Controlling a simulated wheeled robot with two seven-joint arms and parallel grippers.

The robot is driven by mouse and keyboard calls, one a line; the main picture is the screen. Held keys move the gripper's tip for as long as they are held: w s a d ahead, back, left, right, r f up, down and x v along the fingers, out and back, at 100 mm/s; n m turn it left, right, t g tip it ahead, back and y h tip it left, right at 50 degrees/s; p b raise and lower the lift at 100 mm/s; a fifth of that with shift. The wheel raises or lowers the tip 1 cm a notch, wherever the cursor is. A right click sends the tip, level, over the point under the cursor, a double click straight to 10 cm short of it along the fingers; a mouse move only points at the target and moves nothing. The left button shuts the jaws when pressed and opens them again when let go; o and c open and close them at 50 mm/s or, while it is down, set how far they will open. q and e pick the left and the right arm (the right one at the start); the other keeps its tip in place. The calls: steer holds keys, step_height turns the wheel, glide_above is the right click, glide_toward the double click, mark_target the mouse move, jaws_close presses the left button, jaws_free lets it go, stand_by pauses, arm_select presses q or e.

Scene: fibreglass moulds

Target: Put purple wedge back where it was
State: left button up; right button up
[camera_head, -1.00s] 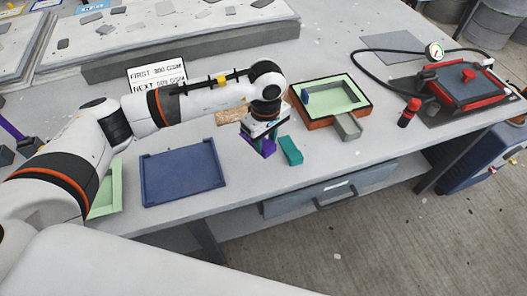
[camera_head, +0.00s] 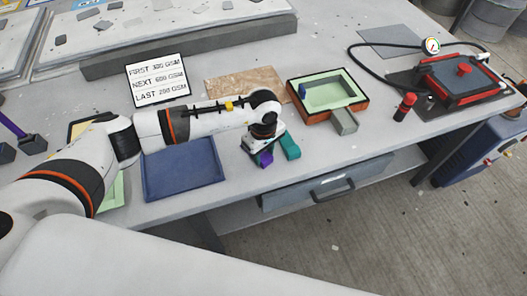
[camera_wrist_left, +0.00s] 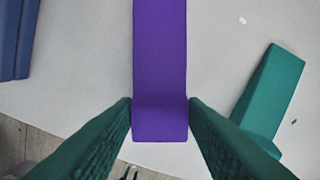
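The purple wedge (camera_head: 266,160) is at my left gripper (camera_head: 259,148), near the front edge of the table. In the left wrist view the wedge (camera_wrist_left: 160,60) runs up the picture between the two green fingers of the left gripper (camera_wrist_left: 160,103). The fingertips lie against both its sides, with no clear gap. Whether its underside touches the table is hidden. A teal wedge (camera_head: 291,146) lies close on the right; it also shows in the left wrist view (camera_wrist_left: 270,92), apart from the fingers. My right gripper is out of view.
A blue tray (camera_head: 150,188) lies left of the gripper. A green-lined mould in an orange-brown frame (camera_head: 354,115) with a grey block (camera_head: 344,122) stands to the right. A brown board (camera_head: 235,84) and a lettered sign (camera_head: 157,80) are behind. A drawer (camera_head: 300,197) is below the edge.

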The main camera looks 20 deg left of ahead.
mark_target(263, 156)
arm_select(q)
steer(key=o, duration=0.4)
steer(key=shift+c, duration=0.2)
steer(key=shift+r, duration=0.1)
steer(key=shift+r, duration=0.25)
step_height(263, 156, up, 12)
steer(key=b, duration=0.2)
steer(key=shift+f, duration=0.2)
